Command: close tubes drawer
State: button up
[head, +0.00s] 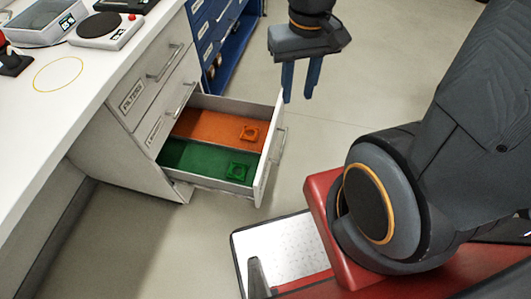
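A white drawer (274,150) stands pulled well out of the bench cabinet. Its front panel faces right, with a bar handle on the outer side. The drawer's label is not readable, so I cannot confirm that it is the tubes drawer. Inside, an orange section (205,128) lies behind a green section (195,159), each with a small square piece of its own colour near the front. My gripper (299,97) hangs above and beyond the drawer front, up and to the right of it. Its two blue fingers point down, apart and empty, not touching the drawer.
The white bench (75,72) is at left, carrying a scale (105,30) and other instruments. The cabinet's upper drawers (160,70) look shut. A blue cabinet (222,45) stands behind. Floor right of the drawer is clear; my red base and dark arm fill the lower right.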

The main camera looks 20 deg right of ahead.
aim_at(198, 151)
jog(key=u, duration=0.4)
jog(key=k, duration=0.95)
jog(key=u, duration=0.9)
jog(key=i, duration=0.6)
jog(key=z, duration=0.65)
jog(key=i, duration=0.45)
jog(key=z, duration=0.5)
